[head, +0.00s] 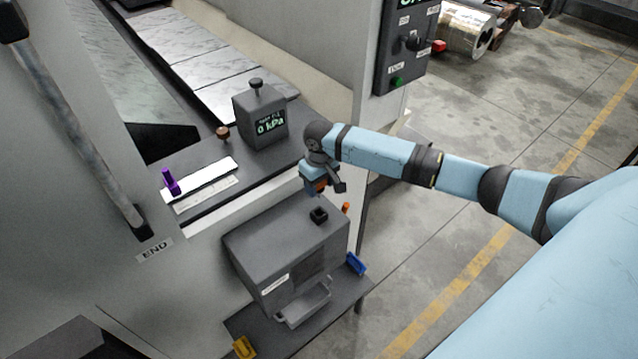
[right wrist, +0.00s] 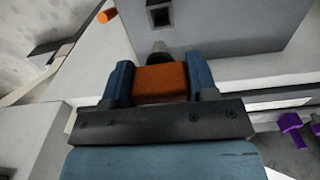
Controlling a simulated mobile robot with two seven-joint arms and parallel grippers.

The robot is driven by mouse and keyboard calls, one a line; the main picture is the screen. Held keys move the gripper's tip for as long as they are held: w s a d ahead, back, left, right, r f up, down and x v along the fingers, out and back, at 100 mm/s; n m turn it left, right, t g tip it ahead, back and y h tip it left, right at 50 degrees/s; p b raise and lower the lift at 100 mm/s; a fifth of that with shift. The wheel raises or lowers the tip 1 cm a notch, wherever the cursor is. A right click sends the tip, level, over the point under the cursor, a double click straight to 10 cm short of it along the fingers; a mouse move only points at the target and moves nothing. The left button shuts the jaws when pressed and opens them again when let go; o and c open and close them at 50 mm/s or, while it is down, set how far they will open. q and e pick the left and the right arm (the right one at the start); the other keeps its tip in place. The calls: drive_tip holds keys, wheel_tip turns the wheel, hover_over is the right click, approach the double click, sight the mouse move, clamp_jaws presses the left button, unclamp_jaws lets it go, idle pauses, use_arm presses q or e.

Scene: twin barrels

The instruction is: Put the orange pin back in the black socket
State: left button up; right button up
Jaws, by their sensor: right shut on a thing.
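My right gripper (head: 319,186) is shut on the orange pin, above the grey box. In the right wrist view, the blue fingers of my right gripper (right wrist: 161,80) stand on both sides of the orange pin (right wrist: 160,84), whose grey tip points toward the box. The black socket (head: 319,215) is a small square collar on top of the box. It also shows in the right wrist view (right wrist: 160,15), beyond the pin tip. The pin is apart from the socket. My left gripper is not in view.
The grey box (head: 280,245) has a small orange peg (head: 346,208) at its right side and a tray in front. Blue (head: 356,264) and yellow (head: 243,347) pieces lie by its base. Behind are a kPa gauge (head: 260,115) and a purple piece (head: 171,182).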

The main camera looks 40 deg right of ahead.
sight(319, 197)
drive_tip(key=shift+f, duration=0.7)
wheel_tip(319, 197, down, 2)
drive_tip(key=shift+f+b, duration=0.2)
drive_tip(key=shift+b, duration=0.4)
drive_tip(key=shift+f, duration=0.85)
drive_tip(key=shift+f+b, duration=0.15)
drive_tip(key=shift+b, duration=0.15)
drive_tip(key=shift+p, duration=0.3)
